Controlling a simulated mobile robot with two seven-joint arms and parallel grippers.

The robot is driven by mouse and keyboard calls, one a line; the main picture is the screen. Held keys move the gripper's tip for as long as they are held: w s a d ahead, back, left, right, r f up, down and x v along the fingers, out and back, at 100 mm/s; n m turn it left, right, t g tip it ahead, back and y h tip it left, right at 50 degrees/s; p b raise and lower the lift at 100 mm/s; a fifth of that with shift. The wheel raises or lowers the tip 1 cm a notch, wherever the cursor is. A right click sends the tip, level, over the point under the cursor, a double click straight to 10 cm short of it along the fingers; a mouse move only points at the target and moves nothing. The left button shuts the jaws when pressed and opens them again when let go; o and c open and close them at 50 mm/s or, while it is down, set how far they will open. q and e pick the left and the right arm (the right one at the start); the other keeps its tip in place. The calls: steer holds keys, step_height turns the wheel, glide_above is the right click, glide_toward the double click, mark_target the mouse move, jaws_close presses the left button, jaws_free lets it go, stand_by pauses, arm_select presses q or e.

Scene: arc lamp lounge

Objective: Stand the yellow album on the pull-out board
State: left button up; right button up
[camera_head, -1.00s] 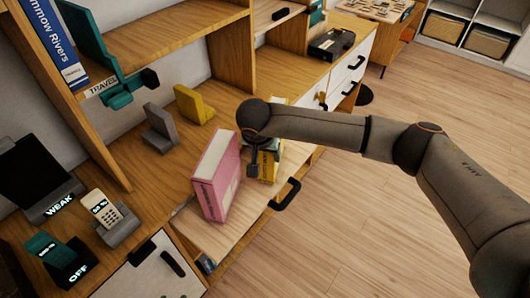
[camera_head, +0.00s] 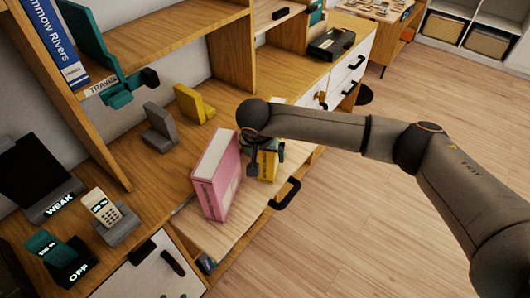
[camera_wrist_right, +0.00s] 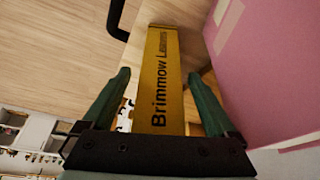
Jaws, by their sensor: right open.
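The yellow album (camera_head: 266,167) stands upright on the pull-out board (camera_head: 235,222), just behind the pink album (camera_head: 217,178). The pink album (camera_wrist_right: 265,70) is close beside one finger. My left gripper is not in view.
Grey (camera_head: 160,130) and yellow (camera_head: 195,104) bookends stand on the desk behind the board. A phone (camera_head: 103,208) sits at the left. The board has a black handle (camera_head: 286,194) at its front edge. Bare board lies in front of the pink album.

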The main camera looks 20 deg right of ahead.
steer(key=b+v, duration=0.1)
steer(key=v, duration=1.1)
steer(key=shift+w+a, duration=0.1)
steer(key=shift+a, duration=0.05)
